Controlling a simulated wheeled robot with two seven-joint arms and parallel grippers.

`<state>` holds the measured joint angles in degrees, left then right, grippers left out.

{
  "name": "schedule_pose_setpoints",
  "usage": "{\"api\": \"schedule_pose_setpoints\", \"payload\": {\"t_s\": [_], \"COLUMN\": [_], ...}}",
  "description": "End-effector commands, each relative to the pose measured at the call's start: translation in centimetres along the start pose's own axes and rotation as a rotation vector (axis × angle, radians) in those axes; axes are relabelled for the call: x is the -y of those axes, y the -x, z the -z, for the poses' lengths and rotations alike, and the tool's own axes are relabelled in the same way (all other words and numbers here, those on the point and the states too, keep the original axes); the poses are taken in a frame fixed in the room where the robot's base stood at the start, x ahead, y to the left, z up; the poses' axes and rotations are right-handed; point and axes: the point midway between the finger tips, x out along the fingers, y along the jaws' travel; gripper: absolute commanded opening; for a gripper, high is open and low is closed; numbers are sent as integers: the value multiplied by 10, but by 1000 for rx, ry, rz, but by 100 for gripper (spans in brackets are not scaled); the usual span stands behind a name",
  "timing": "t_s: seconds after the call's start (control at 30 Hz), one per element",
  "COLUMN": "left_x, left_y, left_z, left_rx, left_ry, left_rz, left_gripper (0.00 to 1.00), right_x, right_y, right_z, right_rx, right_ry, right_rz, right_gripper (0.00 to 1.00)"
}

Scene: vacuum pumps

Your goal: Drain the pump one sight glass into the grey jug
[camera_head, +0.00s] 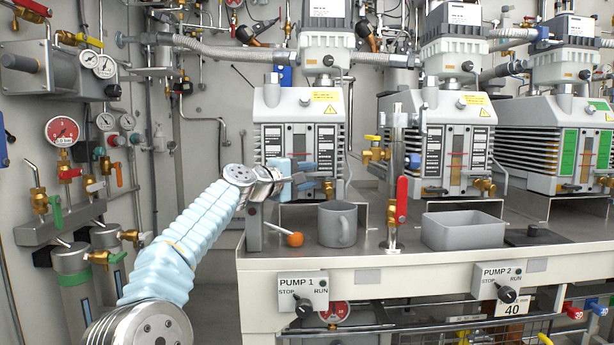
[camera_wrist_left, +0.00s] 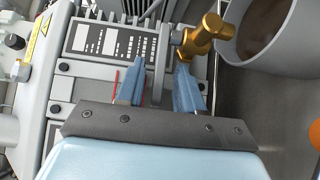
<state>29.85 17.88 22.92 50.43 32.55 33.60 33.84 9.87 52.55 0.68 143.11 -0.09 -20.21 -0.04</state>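Pump one (camera_head: 272,104) is the leftmost grey pump, with a sight glass (camera_head: 298,150) between dark label plates on its front. A brass drain fitting (camera_head: 328,188) sits low on its front; it also shows in the left wrist view (camera_wrist_left: 203,38). The grey jug (camera_head: 338,226) stands upright on the bench below the fitting, and its rim and inside show in the wrist view (camera_wrist_left: 262,28). My left gripper (camera_head: 312,178) is at the pump front beside the fitting. Its blue fingers are apart, with a grey bar (camera_wrist_left: 159,62) between them; contact is unclear. My right gripper is out of view.
An orange knob (camera_head: 293,239) on a rod is left of the jug. A metal pipe with a red-handled valve (camera_head: 401,198) stands to its right. A grey tray (camera_head: 462,231) lies farther right. Pump two (camera_head: 455,125) is behind the tray.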

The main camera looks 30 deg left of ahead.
Motion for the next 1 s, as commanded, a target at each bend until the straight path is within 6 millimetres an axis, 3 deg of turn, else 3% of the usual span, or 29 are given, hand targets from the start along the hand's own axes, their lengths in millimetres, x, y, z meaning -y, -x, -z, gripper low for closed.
{"api": "schedule_pose_setpoints", "payload": {"t_s": [0.27, 0.53, 0.57, 0.6, 0.67, 0.77, 0.87, 0.9, 0.93, 0.97, 1.0], "left_x": [-4, -48, -55, -66, -82, -107, -114, -119, -122, -124, -127], "left_y": [0, 7, 12, 18, 27, 40, 59, 66, 71, 75, 80], "left_z": [0, -6, -11, -17, -25, -40, -59, -65, -70, -74, -79], "left_rx": [-1, -1, -1, 0, -1, 3, 6, 6, 6, 6, 5], "left_ry": [0, -3, -4, -4, -6, -3, -2, -2, -2, -1, -1], "left_rz": [-3, -7, -9, -13, -16, -22, -24, -25, -24, -23, -18], "left_gripper": [36, 37, 40, 50, 76, 76, 75, 71, 44, 36, 36], "right_x": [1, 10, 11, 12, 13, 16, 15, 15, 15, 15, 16], "right_y": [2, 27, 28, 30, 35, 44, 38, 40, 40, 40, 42], "right_z": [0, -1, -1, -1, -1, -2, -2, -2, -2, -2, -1], "right_rx": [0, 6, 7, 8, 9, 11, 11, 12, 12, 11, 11], "right_ry": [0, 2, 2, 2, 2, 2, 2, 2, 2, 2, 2], "right_rz": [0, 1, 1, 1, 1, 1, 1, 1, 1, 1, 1], "right_gripper": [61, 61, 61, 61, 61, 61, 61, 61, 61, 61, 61]}}
